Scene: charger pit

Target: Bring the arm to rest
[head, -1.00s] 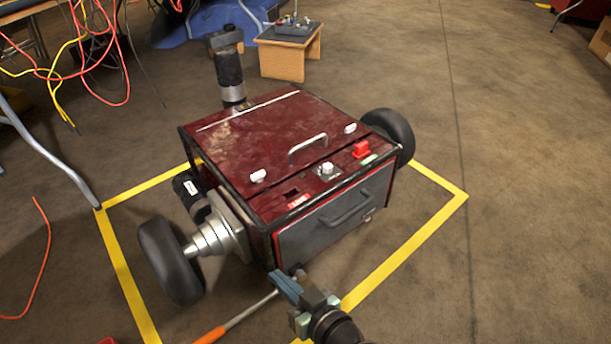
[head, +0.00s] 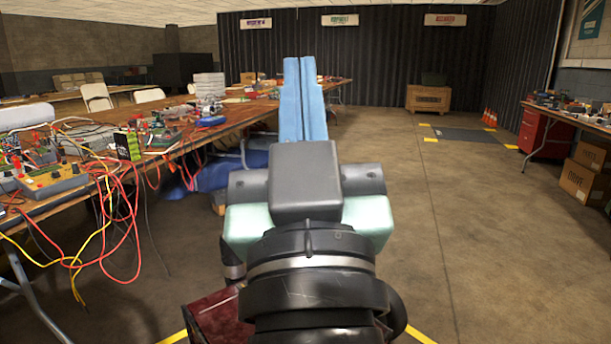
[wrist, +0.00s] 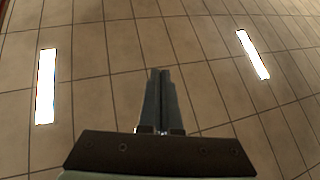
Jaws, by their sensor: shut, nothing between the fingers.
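My gripper (head: 304,100) is raised in front of the head camera, its two blue fingers pointing up and away, side by side with nothing between them. In the wrist view the closed fingers (wrist: 158,100) show against the tiled ceiling (wrist: 100,60) with its bright light panels. My wrist and forearm fill the lower middle of the head view and hide much of the floor and the dark red machine (head: 212,318) below.
A long workbench (head: 185,150) with boards and hanging red and yellow cables (head: 110,225) runs along the left. A red drawer cabinet (head: 537,131) and cardboard boxes (head: 583,180) stand at the right. The floor (head: 470,230) right of my arm is clear.

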